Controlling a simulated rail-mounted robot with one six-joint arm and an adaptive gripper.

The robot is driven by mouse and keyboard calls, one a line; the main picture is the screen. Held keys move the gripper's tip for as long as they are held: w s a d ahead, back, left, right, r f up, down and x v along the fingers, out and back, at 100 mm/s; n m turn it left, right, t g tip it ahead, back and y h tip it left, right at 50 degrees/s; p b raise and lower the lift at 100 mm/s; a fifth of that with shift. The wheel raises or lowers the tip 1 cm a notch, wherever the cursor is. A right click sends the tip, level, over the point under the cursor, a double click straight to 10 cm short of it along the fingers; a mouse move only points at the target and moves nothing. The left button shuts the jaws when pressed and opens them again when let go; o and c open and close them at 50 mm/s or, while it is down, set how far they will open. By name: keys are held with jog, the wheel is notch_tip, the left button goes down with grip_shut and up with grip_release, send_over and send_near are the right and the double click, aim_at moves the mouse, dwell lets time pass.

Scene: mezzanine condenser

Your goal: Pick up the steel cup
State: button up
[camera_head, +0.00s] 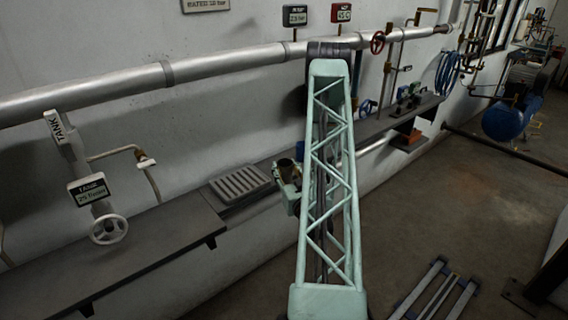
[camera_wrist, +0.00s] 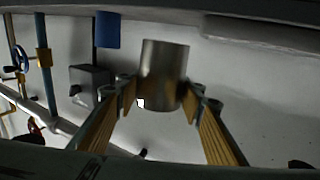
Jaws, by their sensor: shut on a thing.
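The steel cup (camera_wrist: 163,68) is a plain metal cylinder in the upper middle of the wrist view. My gripper (camera_wrist: 160,95) has its yellow-padded fingers on both sides of the cup and is shut on it. In the head view the cup (camera_head: 286,167) shows as a small dark-mouthed cylinder just left of my green lattice arm. There my gripper (camera_head: 291,188) is partly hidden behind the arm. I cannot tell whether the cup touches the shelf.
A slotted drain tray (camera_head: 240,184) sits on the grey wall shelf (camera_head: 150,228) to the left. A tap with a white handwheel (camera_head: 109,229) stands further left. A silver pipe (camera_head: 220,65) runs along the wall above. Small items stand on the shelf to the right (camera_head: 428,103).

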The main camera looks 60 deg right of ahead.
jog(key=shift+s+a+r, duration=0.1)
jog(key=shift+s+a, duration=0.25)
jog(key=shift+a, duration=0.2)
jog(key=shift+r, duration=0.1)
dwell(0.3)
